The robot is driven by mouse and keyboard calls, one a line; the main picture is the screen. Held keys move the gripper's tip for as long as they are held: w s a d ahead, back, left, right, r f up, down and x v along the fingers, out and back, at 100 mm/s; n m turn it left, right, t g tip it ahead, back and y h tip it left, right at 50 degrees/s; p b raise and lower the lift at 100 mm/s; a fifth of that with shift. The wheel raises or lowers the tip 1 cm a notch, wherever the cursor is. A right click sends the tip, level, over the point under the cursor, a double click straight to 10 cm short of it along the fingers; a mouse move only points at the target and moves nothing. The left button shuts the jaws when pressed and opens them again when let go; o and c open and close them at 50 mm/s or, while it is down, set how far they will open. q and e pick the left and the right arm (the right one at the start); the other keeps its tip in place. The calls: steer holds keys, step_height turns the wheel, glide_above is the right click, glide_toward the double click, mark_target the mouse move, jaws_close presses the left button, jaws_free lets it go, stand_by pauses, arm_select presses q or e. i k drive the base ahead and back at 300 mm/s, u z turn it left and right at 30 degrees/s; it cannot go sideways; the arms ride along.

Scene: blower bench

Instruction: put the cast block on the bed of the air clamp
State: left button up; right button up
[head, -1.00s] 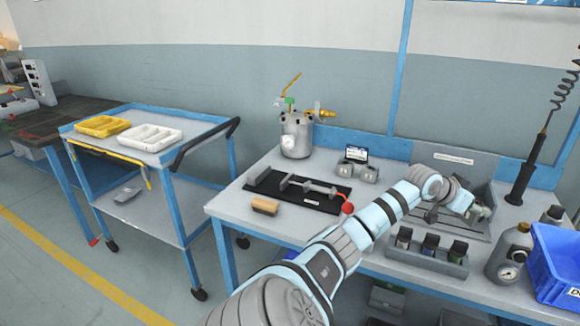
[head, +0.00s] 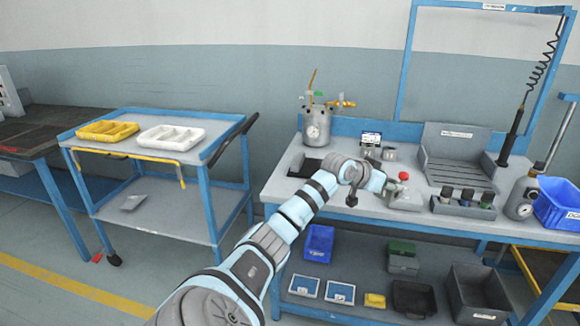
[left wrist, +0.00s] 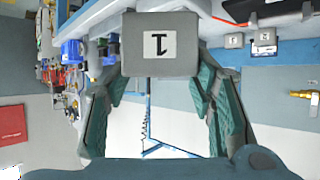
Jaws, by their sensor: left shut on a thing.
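My left gripper (head: 385,190) is shut on the cast block (left wrist: 160,35), a grey block with a white label and a black mark on its face. The air clamp's black base (head: 303,168) shows left of my forearm, and a red knob (head: 403,176) shows just behind the block. My arm hides most of the clamp and its bed. The gap between block and clamp cannot be judged. My right gripper is out of view.
A metal pressure pot (head: 317,130) stands at the bench's back left. A grey open tray (head: 455,150), a rack of small bottles (head: 463,208), a gauge bottle (head: 522,197) and a blue bin (head: 560,203) stand right of the gripper. A trolley (head: 120,165) stands left.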

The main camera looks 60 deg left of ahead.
mark_target(314, 167)
steer(key=u, duration=1.5)
